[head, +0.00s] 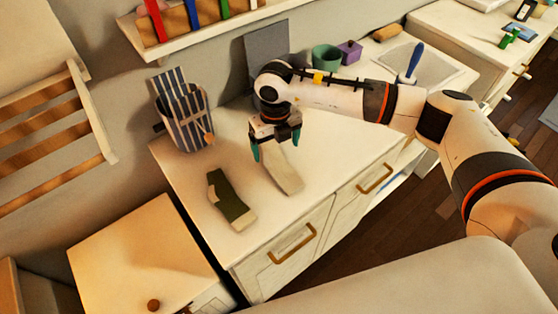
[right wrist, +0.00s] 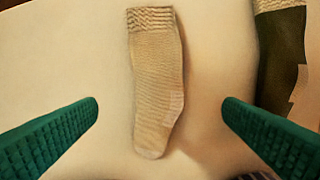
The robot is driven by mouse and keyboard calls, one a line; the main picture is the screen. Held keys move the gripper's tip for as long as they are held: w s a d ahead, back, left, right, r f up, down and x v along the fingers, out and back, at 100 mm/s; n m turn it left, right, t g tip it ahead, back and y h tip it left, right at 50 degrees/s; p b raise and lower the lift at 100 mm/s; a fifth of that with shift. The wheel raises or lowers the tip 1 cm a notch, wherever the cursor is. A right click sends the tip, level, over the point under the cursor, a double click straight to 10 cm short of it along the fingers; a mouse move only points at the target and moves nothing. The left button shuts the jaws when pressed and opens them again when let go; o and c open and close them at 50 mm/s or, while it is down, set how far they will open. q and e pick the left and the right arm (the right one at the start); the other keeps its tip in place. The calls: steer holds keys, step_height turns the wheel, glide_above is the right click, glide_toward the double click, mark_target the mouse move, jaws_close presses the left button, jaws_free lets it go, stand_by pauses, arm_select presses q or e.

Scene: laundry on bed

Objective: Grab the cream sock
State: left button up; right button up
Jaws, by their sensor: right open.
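The cream sock (head: 286,170) lies flat on the white cabinet top, partly covered by my right gripper in the head view. In the right wrist view the cream sock (right wrist: 157,85) lies between the two green fingers, its ribbed cuff at the top and its toe toward the bottom. My right gripper (head: 275,150) is open and points down over the sock, touching nothing that I can see. It also shows in the right wrist view (right wrist: 160,105). My left gripper is not in view.
A dark green and cream sock (head: 232,198) lies left of the cream sock. A striped container (head: 185,118) stands behind it. The cabinet front edge is clear.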

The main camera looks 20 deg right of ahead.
mark_target(278, 162)
steer(key=f+p, duration=0.1)
steer(key=f, duration=0.1)
steer(key=f+p, duration=0.1)
steer(key=f, duration=0.2)
steer(key=shift+d+f, duration=0.2)
steer(key=shift+f, duration=0.5)
steer(key=shift+c, duration=0.3)
steer(key=c, duration=1)
